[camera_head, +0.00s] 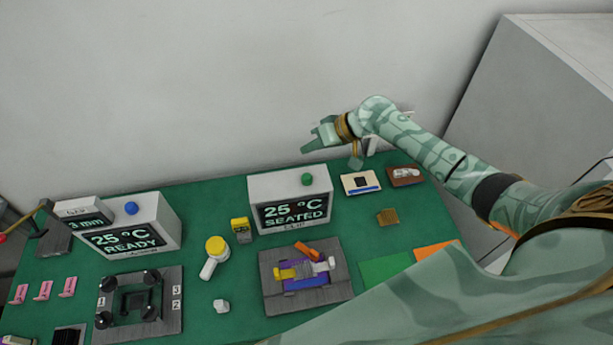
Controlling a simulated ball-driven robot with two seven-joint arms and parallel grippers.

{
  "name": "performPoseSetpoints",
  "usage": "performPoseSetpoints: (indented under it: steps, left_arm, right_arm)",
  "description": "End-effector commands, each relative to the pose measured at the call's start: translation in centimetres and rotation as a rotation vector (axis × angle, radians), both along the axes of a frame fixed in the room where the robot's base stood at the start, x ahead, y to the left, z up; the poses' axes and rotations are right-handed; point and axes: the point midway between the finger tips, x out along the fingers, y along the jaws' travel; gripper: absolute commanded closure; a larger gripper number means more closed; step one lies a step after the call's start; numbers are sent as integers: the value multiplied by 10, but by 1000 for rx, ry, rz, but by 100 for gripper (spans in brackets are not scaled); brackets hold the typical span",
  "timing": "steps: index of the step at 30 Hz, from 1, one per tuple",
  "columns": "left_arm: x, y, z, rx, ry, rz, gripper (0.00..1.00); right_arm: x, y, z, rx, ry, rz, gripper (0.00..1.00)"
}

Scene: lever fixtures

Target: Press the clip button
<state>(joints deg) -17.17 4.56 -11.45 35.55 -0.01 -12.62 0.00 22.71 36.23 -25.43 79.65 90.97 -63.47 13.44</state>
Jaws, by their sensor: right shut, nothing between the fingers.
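The clip button is a round green button (307,179) on top of the white box (276,187) at the middle back of the table. My right gripper (312,141) is shut and empty. It shows above the green button in the picture, against the wall, apart from the button. My left gripper is not in view.
A second box (151,228) with a blue button (131,208) reads "25 °C READY". A grey fixture (273,302) holds purple, yellow and orange parts. The wall is close behind.

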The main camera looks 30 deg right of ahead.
Motion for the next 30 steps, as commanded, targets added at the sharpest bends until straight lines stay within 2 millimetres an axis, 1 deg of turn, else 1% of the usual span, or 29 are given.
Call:
performPoseSetpoints:
  steps: [1, 8, 15, 21, 30]
  left_arm:
    - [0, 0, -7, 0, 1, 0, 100]
    - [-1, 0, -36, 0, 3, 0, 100]
    - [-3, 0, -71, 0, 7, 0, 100]
    - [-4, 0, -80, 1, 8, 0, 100]
    - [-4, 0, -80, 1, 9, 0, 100]
  right_arm:
    - [0, 0, -7, 0, 0, 0, 100]
    - [0, 0, -33, 0, 0, 0, 100]
    - [0, 0, -66, -2, 2, -1, 100]
    - [0, 0, -82, 0, 1, -1, 100]
    - [0, 0, -84, 0, 1, -1, 100]
